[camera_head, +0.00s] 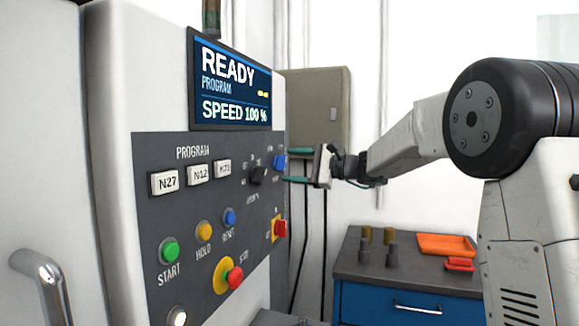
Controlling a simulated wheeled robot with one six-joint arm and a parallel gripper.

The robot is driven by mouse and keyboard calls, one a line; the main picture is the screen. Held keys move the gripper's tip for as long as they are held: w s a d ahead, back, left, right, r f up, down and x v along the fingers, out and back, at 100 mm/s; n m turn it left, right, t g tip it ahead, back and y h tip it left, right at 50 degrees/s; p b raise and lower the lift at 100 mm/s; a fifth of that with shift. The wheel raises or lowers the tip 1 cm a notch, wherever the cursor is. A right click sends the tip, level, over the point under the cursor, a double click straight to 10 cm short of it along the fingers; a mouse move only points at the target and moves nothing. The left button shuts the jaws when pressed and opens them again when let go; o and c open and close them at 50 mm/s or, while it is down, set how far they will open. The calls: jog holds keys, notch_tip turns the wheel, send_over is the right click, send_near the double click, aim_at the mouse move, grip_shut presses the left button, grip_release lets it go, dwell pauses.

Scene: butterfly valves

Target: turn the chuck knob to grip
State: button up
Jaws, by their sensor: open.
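A grey control panel (212,215) stands on the machine at the left. A blue knob (279,162) sits at its upper right edge, and a black knob (258,176) is just left of it. The labels around both are too small to read, so I cannot tell which is the chuck knob. My gripper (288,166) is open and reaches in from the right. Its teal fingers are apart, one near the top of the blue knob and one below it. I cannot tell if they touch it.
A red switch (281,228) on yellow sits below the knobs. A red stop button (235,277), coloured buttons and program keys (197,175) are further left. The screen (232,85) reads READY. A cabinet (405,272) with an orange tray (446,245) stands below my arm.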

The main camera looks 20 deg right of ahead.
jog(key=v, duration=0.6)
dwell(0.3)
jog(key=s+a+f+n+g+h, duration=0.3)
jog(key=s+f+g, duration=0.1)
jog(key=s+f, duration=0.45)
jog(key=s+a+f+n+g+h, duration=0.2)
jog(key=s+f+g+h, duration=0.15)
jog(key=s+f, duration=0.45)
jog(key=s+f+n+g+h, duration=0.1)
jog(key=s+n+h, duration=0.3)
jog(key=s, duration=1)
jog(key=s+d+f+n+h, duration=0.1)
jog(key=s+f+n+h, duration=0.3)
jog(key=s, duration=1)
jog(key=shift+d+f+g, duration=0.25)
jog(key=shift+d+g, duration=0.05)
jog(key=shift+g, duration=0.05)
jog(key=shift+s, duration=0.15)
